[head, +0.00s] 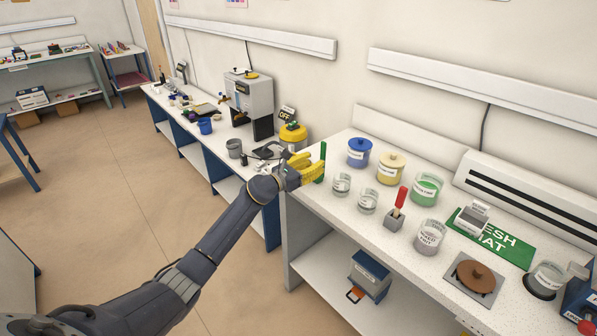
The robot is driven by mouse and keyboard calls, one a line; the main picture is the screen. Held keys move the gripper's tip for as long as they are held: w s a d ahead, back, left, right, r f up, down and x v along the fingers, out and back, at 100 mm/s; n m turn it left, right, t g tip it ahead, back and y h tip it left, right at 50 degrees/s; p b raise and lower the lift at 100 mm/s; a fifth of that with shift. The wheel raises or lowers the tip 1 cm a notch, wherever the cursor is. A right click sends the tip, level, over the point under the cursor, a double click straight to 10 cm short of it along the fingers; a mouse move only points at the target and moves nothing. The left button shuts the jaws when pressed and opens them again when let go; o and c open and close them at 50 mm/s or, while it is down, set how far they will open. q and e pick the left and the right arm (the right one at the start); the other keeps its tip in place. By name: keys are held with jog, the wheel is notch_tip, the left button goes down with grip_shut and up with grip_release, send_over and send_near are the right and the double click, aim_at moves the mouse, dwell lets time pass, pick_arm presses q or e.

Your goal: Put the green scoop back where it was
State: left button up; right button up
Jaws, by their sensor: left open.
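The green scoop (323,151) shows as an upright green handle at the left end of the white speckled bench. Its lower part is hidden behind my gripper, so I cannot tell what it stands in. My left gripper (314,167), with yellow fingers, is open right at the green handle. I cannot tell whether the fingers touch it. A red-handled scoop (401,196) stands upright in a small grey block (394,221) farther right. My right gripper is not in view.
Glass jars (341,184) stand right of my gripper. A green mat (515,252) lies farther right. A yellow-topped container (293,134) stands behind my gripper.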

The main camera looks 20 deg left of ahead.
pick_arm(q)
jog(key=v, duration=0.8)
jog(key=s+a+f+n+g+y, duration=0.1)
jog(key=s+f+n+y, duration=0.15)
jog(key=f+n, duration=0.75)
jog(key=s+a+f+n+y, duration=0.1)
jog(key=s+f+n, duration=0.25)
jog(key=f, duration=1.35)
jog(key=s+f+n+g+y, duration=0.2)
jog(key=s+f+n, duration=0.3)
jog(key=s+f, duration=0.55)
jog(key=s+f+n+g+y, duration=0.15)
jog(key=s+f+n, duration=0.5)
jog(key=f, duration=0.65)
jog(key=s+d+f+n+g+y, duration=0.1)
jog(key=s+f+n+g, duration=0.2)
jog(key=s+f, duration=0.65)
jog(key=s+f+n+g, duration=0.3)
jog(key=s+f+n, duration=0.15)
jog(key=s, duration=0.95)
jog(key=s+d+f+n+g, duration=0.2)
jog(key=s+f, duration=0.1)
jog(key=s, duration=0.8)
jog(key=s+d+f+n+g, duration=0.2)
jog(key=s+d+f+n, duration=0.1)
jog(key=s, duration=0.9)
jog(key=shift+s+f, duration=0.25)
jog(key=shift+f, duration=0.15)
